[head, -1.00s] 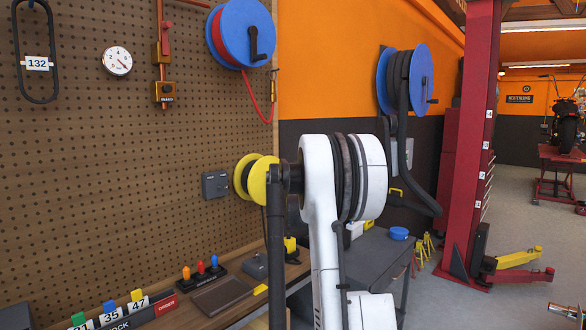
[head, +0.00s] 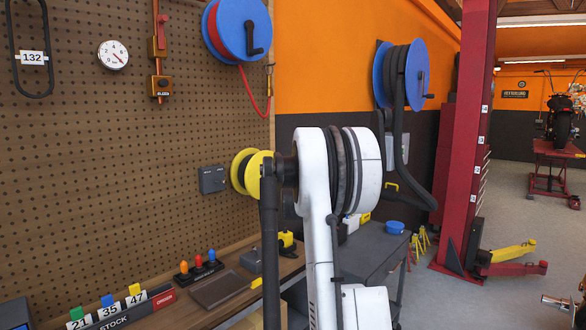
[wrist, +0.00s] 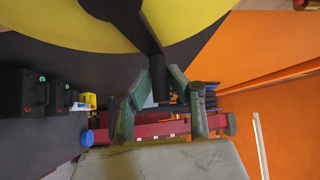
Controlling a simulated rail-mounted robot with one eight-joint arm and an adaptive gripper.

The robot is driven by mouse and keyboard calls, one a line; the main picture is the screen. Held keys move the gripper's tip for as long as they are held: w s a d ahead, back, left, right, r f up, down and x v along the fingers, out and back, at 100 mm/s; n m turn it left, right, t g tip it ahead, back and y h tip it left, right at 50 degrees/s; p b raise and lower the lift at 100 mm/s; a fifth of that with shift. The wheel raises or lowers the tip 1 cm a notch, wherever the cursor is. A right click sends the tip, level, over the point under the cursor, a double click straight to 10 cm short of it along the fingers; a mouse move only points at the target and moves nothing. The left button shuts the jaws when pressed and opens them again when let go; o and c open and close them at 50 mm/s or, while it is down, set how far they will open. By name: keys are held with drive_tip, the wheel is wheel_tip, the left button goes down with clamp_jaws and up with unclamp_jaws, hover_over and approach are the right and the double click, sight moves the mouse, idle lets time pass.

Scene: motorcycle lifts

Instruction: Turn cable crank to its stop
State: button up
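The cable reel (head: 250,173) is a small yellow spool on the pegboard, left of my white arm in the head view. In the wrist view its yellow disc (wrist: 210,14) fills the top edge, large and close. The black crank (wrist: 138,28) runs down across the disc to a dark handle (wrist: 157,88). My gripper (wrist: 158,74) has green fingers that bend inward on both sides of this handle. The fingertips look closed on it, though the contact itself is small and dark. My arm hides the gripper and the crank in the head view.
A grey box (head: 212,180) is mounted just left of the yellow reel. Blue reels hang above (head: 240,28) and to the right (head: 416,77). A bench (head: 172,316) with pegs and numbered tags stands below. A red lift post (head: 466,150) rises at the right.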

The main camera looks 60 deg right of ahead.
drive_tip(key=shift+o, duration=1.4)
drive_tip(key=shift+w+a+r, duration=0.1)
drive_tip(key=shift+w+a, duration=0.3)
drive_tip(key=shift+a, duration=0.05)
drive_tip(key=shift+o, duration=0.9)
drive_tip(key=shift+s+d, duration=0.2)
drive_tip(key=shift+d, duration=0.1)
drive_tip(key=shift+s+a, duration=0.15)
drive_tip(key=shift+s, duration=0.1)
drive_tip(key=v, duration=1.1)
drive_tip(key=shift+a, duration=0.25)
drive_tip(key=shift+s, duration=0.1)
